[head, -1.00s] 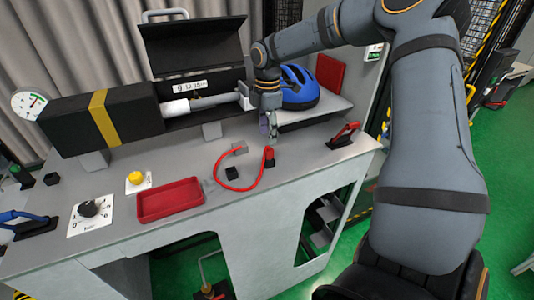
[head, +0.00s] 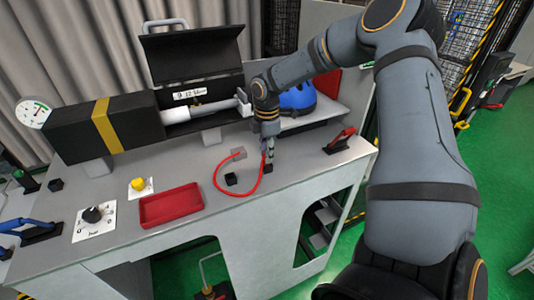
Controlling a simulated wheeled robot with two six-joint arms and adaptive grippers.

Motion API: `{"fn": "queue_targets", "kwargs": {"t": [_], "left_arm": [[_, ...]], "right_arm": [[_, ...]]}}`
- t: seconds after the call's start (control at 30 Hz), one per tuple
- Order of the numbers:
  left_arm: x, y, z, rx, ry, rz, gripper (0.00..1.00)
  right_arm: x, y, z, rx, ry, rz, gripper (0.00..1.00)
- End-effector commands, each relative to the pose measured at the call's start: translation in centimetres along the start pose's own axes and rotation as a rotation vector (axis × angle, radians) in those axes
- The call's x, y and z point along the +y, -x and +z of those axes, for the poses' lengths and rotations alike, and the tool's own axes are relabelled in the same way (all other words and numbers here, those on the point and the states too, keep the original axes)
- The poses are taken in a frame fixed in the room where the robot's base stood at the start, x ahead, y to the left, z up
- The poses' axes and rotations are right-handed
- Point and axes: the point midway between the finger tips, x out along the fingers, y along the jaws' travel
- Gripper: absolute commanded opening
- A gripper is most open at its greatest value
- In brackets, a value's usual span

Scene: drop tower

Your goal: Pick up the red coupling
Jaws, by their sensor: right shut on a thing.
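My right gripper (head: 267,157) points down over the grey bench top and is shut on the red coupling (head: 263,163) at the near end of the red hose (head: 240,195). The fingers hide most of the coupling. A small black block (head: 268,169) lies right below the fingertips; I cannot tell whether the coupling touches it. The hose curves left and back to a grey block (head: 238,154) on the bench. My left gripper is not in view.
A red tray (head: 171,214), yellow button (head: 138,184) and dial (head: 92,214) stand to the left. Another black block (head: 231,179) lies inside the hose curve. The open black tower housing (head: 195,68) is behind. A blue helmet (head: 298,99) and red-handled item (head: 340,139) are right.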

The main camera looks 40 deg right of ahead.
Motion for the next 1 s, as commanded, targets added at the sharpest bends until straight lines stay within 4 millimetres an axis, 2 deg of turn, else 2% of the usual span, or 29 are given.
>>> {"fn": "queue_targets", "kwargs": {"t": [0.23, 0.37, 0.53, 0.77, 1.0], "left_arm": [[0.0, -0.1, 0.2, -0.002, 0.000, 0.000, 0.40], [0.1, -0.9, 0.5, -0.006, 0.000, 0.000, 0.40], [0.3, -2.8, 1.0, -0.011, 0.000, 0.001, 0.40], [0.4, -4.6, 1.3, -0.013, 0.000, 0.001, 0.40], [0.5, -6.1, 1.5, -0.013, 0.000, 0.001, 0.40]], "right_arm": [[0.0, 0.1, 0.0, 0.000, 0.000, 0.001, 0.03], [0.1, 0.6, 0.0, 0.001, 0.000, 0.003, 0.03], [-0.2, 3.1, -0.1, 0.002, 0.000, 0.006, 0.03], [-5.0, 8.9, -1.1, 0.003, 0.004, 0.008, 0.03], [-10.8, 11.6, -2.2, 0.002, 0.003, 0.004, 0.03]]}}
